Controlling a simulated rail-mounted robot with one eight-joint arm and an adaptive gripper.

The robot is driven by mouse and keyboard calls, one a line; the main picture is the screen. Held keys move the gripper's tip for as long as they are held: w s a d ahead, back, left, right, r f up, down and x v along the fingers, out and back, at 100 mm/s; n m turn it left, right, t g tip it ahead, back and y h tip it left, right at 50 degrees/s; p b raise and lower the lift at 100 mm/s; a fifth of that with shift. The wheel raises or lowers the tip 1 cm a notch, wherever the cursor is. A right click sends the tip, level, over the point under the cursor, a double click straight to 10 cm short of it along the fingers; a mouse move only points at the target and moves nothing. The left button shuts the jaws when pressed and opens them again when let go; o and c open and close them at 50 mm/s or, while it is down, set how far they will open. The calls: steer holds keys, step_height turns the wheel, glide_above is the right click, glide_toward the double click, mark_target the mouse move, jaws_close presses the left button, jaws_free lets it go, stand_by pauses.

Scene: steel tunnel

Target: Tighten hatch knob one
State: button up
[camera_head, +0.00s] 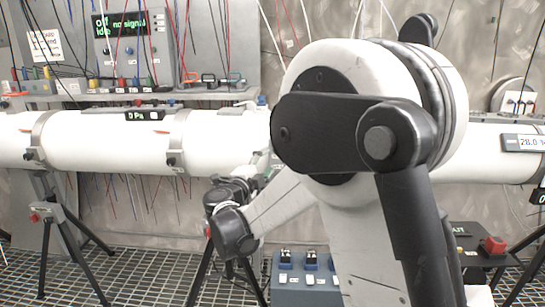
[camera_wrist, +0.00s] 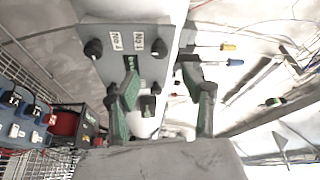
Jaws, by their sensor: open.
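In the wrist view a grey hatch plate (camera_wrist: 125,30) carries several black knobs and two white labels starting with "No"; their digits are hard to read. One knob (camera_wrist: 93,48) is at the left edge by one label, another knob (camera_wrist: 159,47) is at the right by the other label. A lower knob (camera_wrist: 155,88) shows between the fingers. My gripper (camera_wrist: 160,72) is open, its green-padded fingers apart, with nothing visibly held. I cannot tell which knob is number one. In the head view my arm hides the hatch, and the fingers cannot be made out.
A white pipe (camera_head: 105,142) runs across the head view, with tripods (camera_head: 62,235) below. A shelf (camera_head: 130,97) with instruments and hanging cables is above it. A blue-grey switch box (camera_head: 300,285) and a red button (camera_head: 493,245) stand low on the right.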

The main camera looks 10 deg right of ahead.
steer(key=shift+v, duration=1.35)
step_height(320, 180, up, 12)
steer(key=s+a+n+t+y, duration=0.1)
steer(key=s+n+t+y, duration=0.1)
steer(key=n+t+y, duration=0.4)
steer(key=s+a+r+n+g+y+p, duration=0.2)
steer(key=s+a+r+n+y, duration=0.1)
steer(key=s+n+y, duration=0.65)
steer(key=s+d+f+n+g+h, duration=0.1)
steer(key=s+d+f+n+g, duration=0.1)
steer(key=s+f, duration=0.4)
steer(key=s+d+f+n+g+h+p, duration=0.1)
steer(key=s+d+f+n+g, duration=0.2)
steer(key=s, duration=0.9)
steer(key=s+d+f+n+g+h, duration=0.2)
steer(key=s+d+f+g, duration=0.4)
steer(key=s+f, duration=0.3)
steer(key=shift+s+f+n+g+p, duration=0.3)
steer(key=shift+s+n+g, duration=0.05)
steer(key=shift+s+g, duration=0.15)
